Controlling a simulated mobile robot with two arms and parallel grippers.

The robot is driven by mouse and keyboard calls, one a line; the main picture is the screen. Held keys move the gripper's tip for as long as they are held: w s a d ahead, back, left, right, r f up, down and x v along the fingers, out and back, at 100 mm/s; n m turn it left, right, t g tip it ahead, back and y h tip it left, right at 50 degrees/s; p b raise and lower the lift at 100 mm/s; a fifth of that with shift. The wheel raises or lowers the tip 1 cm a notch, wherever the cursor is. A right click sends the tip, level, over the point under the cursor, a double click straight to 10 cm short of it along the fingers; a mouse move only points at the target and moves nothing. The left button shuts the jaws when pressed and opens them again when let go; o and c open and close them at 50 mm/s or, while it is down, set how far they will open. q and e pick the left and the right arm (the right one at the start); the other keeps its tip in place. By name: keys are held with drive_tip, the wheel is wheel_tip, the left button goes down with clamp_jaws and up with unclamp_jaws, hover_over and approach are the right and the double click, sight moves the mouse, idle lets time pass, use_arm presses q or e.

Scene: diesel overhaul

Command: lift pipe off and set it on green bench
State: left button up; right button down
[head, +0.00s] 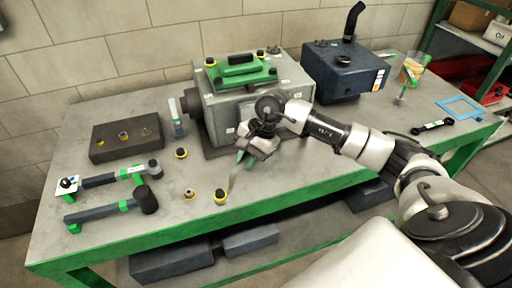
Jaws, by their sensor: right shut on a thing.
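My right gripper (243,158) reaches in from the right and is low in front of the grey engine block (233,108). Its green fingertips are shut on a thin grey piece that looks like the pipe (232,180), slanting down from the fingers. Its lower end is close to a yellow-and-black cap (221,197); I cannot tell whether it touches the bench. The green-edged bench (300,178) has a grey top. My left gripper is not in view.
A black foam block (127,138) and two dark tools, a ratchet (120,175) and a mallet (112,206), lie at left. Several small caps are scattered in front of the engine. A dark blue tank (343,72) stands behind. A blue frame (460,109) and wrench (432,127) lie at right.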

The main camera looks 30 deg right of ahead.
drive_tip(key=w+d+f+m+t+h, duration=0.1)
drive_tip(key=w+d+f+m+t, duration=0.2)
drive_tip(key=d+m, duration=0.4)
drive_tip(key=shift+w+d+f+b, duration=0.15)
drive_tip(key=shift+f+b, duration=0.4)
drive_tip(key=shift+f, duration=0.35)
drive_tip(key=shift+w+a+f+b, duration=0.1)
drive_tip(key=shift+w+f+b, duration=0.1)
drive_tip(key=shift+f+b, duration=0.55)
drive_tip(key=shift+w+d+f+b, duration=0.15)
drive_tip(key=shift+f+b, duration=0.25)
drive_tip(key=shift+f, duration=0.65)
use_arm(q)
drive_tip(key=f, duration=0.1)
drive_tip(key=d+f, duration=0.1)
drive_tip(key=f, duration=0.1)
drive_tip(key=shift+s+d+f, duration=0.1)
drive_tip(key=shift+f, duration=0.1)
use_arm(e)
drive_tip(key=shift+a, duration=0.1)
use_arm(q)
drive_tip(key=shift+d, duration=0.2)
use_arm(e)
drive_tip(key=c, duration=1)
unclamp_jaws()
drive_tip(key=shift+s, duration=0.1)
drive_tip(key=shift+o, duration=0.2)
